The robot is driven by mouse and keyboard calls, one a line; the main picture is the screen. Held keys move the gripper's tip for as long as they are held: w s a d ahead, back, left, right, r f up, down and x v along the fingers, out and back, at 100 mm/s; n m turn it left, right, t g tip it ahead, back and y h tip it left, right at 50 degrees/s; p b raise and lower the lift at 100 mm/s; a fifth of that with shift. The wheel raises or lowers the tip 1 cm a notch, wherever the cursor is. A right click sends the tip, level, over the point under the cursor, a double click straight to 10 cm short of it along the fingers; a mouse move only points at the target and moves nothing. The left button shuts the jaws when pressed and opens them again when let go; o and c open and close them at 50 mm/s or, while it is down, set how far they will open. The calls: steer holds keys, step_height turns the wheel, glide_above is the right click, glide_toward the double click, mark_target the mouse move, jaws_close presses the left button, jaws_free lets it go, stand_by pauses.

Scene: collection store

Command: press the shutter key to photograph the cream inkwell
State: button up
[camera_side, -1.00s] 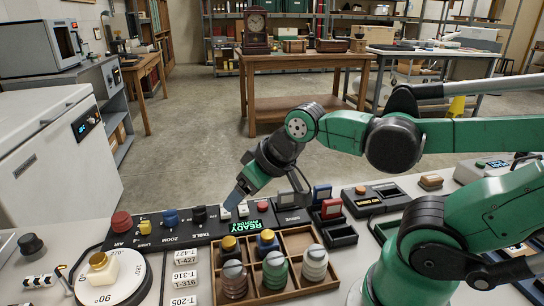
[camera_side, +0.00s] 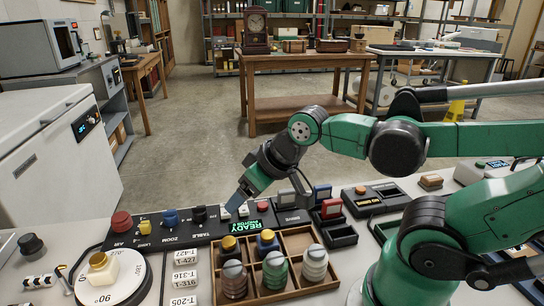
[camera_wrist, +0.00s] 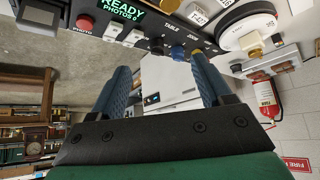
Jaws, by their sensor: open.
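The cream inkwell (camera_side: 103,272), square with a gold cap, stands upright on the white round turntable (camera_side: 130,277) at the lower left. In the wrist view the inkwell (camera_wrist: 251,41) is at the upper right. The shutter key is the red button marked PHOTO (camera_wrist: 84,24) at the wrist view's upper left; in the side view a red key (camera_side: 263,205) shows on the dark console. My gripper (camera_side: 234,202) is over the console, just left of that key, near pale keys. In the wrist view my gripper (camera_wrist: 161,66) has its two blue fingers wide apart and empty.
The console display (camera_side: 243,226) reads READY, PHOTOS 0. A wooden compartment tray (camera_side: 292,245) with several capped bottles stands in front of the console. Red, yellow, blue and black knobs line its left part. White number labels (camera_side: 185,257) lie beside the turntable.

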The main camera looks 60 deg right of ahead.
jaws_close()
stand_by(1.5)
